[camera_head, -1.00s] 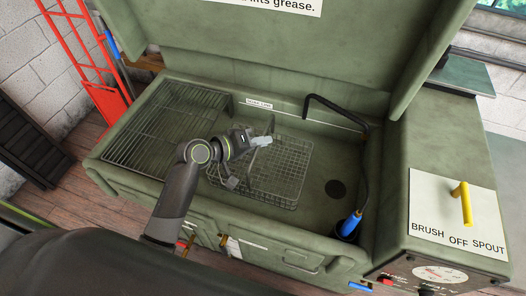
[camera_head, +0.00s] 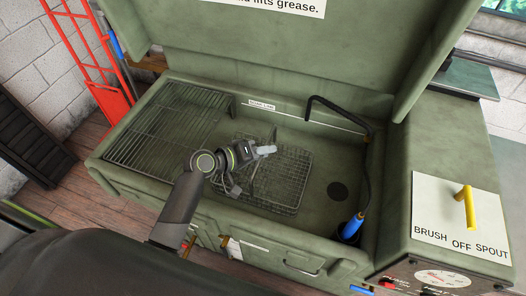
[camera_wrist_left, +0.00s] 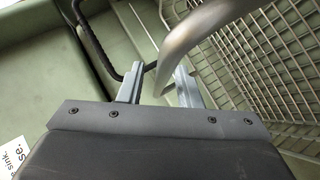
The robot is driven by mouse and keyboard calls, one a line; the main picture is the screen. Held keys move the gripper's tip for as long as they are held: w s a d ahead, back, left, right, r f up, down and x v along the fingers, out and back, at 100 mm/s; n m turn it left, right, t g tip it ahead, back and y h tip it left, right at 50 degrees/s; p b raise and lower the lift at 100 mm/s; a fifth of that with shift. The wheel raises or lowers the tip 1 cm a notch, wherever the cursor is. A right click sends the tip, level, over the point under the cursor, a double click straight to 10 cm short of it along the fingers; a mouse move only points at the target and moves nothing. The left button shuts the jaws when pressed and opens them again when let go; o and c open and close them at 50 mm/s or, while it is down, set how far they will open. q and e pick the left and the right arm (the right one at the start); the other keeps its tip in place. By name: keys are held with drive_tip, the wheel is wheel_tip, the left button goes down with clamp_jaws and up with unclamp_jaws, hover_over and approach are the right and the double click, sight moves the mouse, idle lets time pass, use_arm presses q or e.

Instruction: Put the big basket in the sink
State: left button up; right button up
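The big wire basket (camera_head: 287,180) is a grey mesh basket inside the green sink (camera_head: 318,215), left of the round drain. My left gripper (camera_head: 265,151) is over the basket's left half, at the top of its handle. In the left wrist view, the thick curved handle (camera_wrist_left: 205,22) reaches in between the two fingers of the left gripper (camera_wrist_left: 159,80). The fingers stand apart, with a gap showing beside the handle. My left arm hides the basket's left part. My right gripper is not in view.
A wire rack (camera_head: 165,125) fills the sink's left side. A black bent spout (camera_head: 335,112) and a hose with a blue brush (camera_head: 351,227) stand at the right. The raised lid (camera_head: 290,50) rises behind. Free floor lies around the drain (camera_head: 337,191).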

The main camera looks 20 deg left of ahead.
use_arm(q)
drive_tip(key=shift+r, duration=0.1)
drive_tip(key=shift+r, duration=0.1)
drive_tip(key=b+v, duration=0.1)
drive_tip(key=v, duration=1.1)
drive_tip(key=shift+a, duration=0.1)
